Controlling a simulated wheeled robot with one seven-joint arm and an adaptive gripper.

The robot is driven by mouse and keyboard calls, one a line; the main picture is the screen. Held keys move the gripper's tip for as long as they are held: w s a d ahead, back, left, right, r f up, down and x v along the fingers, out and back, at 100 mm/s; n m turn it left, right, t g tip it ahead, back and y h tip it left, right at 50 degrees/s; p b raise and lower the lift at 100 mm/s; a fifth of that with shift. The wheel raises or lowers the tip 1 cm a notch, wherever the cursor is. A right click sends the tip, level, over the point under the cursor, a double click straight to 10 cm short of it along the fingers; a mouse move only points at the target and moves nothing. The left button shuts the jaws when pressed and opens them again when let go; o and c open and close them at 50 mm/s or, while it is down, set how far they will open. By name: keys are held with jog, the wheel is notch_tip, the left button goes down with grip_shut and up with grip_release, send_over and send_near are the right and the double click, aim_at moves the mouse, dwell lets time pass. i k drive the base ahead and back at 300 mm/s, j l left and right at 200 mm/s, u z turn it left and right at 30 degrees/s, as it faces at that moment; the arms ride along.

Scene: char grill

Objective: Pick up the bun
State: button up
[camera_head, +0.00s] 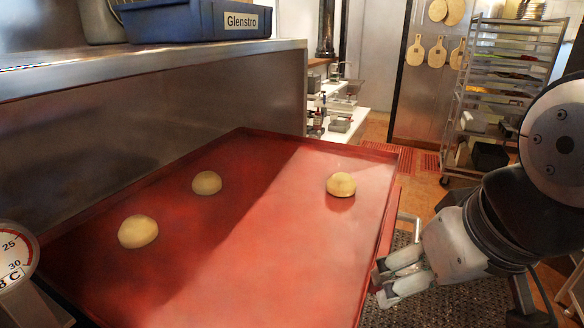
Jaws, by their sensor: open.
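Three round, pale golden buns rest apart from each other on a large red tray (270,255). One bun (341,184) is on the right side of the tray, near its far end. A second bun (206,182) is toward the far left, and a third bun (138,231) is nearer at the left. My gripper (378,285) is at the right edge of the tray, below and to the right of the right bun. Its fingers are apart and hold nothing. It is well clear of all three buns.
A raised rim runs around the tray. A metal counter (120,60) with a blue Glenstro bin (195,20) stands behind it. A dial gauge (14,262) is at the left edge. A wheeled rack (500,90) stands at the back right. The middle of the tray is clear.

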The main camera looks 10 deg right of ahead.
aim_at(341, 184)
jog(key=i+l+u, duration=0.2)
jog(key=l, duration=0.2)
jog(key=i+l+u, duration=0.2)
jog(key=l, duration=0.25)
jog(key=l+u, duration=0.2)
jog(key=l, duration=0.25)
jog(key=i+l+u, duration=0.1)
jog(key=l+u, duration=0.15)
jog(key=l, duration=0.25)
